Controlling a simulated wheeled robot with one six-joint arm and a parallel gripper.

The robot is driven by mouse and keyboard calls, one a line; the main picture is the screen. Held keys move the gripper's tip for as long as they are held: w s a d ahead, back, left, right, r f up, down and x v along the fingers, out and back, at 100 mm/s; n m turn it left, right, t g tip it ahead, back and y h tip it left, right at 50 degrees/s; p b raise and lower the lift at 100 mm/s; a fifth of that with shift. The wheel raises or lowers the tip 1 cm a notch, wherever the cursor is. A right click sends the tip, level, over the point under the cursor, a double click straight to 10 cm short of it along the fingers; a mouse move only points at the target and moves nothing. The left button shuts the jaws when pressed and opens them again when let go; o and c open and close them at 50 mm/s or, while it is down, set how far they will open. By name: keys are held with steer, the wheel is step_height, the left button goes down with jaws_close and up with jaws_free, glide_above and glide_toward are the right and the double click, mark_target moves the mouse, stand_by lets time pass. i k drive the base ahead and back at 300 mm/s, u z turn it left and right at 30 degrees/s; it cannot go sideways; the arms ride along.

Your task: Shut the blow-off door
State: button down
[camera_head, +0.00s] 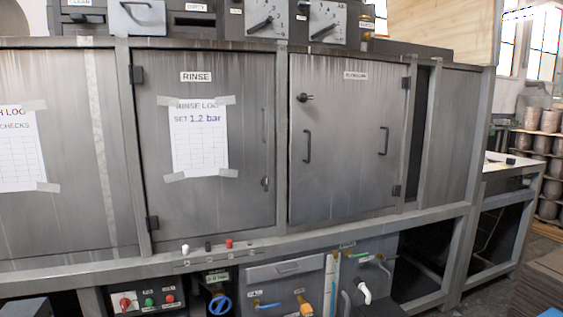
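A grey metal door (345,140) stands right of centre, with a small label (355,76) too blurred to read surely; I take it as the blow-off door. It has a dark round knob (304,97) at upper left and two dark upright handles, one at left (307,146) and one at right (384,141). Dark hinges (405,83) show on its right side. Its left edge lies close to the frame; I cannot tell whether it is slightly ajar. A dark opening (419,125) shows just right of its hinge side. My gripper is not in view.
The closed-looking RINSE door (245,130), with a taped paper log (199,138), is to its left. A lower rail (260,246) juts below the doors, above valves and pipes (363,292). A side table (505,163) stands at right.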

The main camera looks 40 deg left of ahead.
mark_target(345, 142)
steer(key=u, duration=1.95)
steer(key=i, duration=0.9)
steer(key=z, duration=1.8)
